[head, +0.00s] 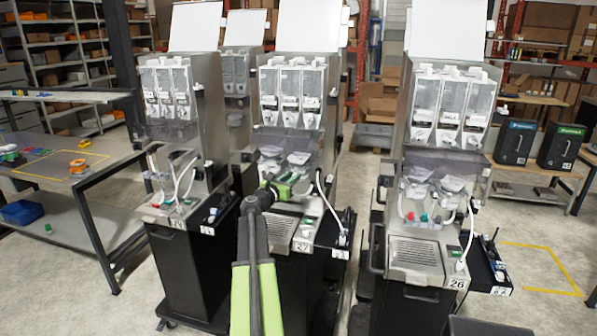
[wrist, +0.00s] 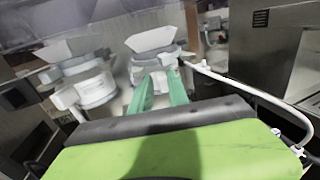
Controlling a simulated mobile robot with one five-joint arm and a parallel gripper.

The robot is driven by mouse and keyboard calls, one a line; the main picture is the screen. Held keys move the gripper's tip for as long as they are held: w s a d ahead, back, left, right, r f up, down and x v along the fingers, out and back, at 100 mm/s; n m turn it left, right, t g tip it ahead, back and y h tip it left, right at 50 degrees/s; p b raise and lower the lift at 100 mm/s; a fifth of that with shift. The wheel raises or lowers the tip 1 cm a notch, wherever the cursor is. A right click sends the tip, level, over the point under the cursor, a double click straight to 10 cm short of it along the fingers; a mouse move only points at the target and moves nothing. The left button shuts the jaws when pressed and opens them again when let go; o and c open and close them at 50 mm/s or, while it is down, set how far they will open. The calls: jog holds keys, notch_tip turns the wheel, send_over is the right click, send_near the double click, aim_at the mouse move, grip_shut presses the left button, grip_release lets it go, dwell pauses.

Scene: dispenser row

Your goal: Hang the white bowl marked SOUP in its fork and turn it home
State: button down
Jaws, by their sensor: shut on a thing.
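My gripper (wrist: 160,84) has two green fingers, shut on a white bowl (wrist: 152,62) at its near side. The bowl has a pale, angular top and looks roughly upright. In the head view my gripper (head: 286,192) is at the middle dispenser, below and in front of its two white bowls. The held one seems to be the right of these (head: 299,159). I cannot read a SOUP mark on it. The fork and its seating are not clear, so I cannot tell whether the bowl sits in it.
A second white bowl (wrist: 84,90) stands close on the left. A white curved hose (wrist: 245,90) runs along the right. The left dispenser (head: 173,160) and right dispenser (head: 433,185) flank the middle one.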

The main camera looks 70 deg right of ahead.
jog(key=shift+s+d, duration=0.1)
jog(key=shift+d, duration=0.1)
jog(key=m+g, duration=0.1)
jog(key=w+m+g+y, duration=0.1)
jog(key=g, duration=0.1)
jog(key=shift+d, duration=0.1)
jog(key=shift+s, duration=0.1)
jog(key=shift+w+d+m+g+y, duration=0.25)
jog(key=shift+w+m+g+y, duration=0.25)
jog(key=shift+m+g, duration=0.45)
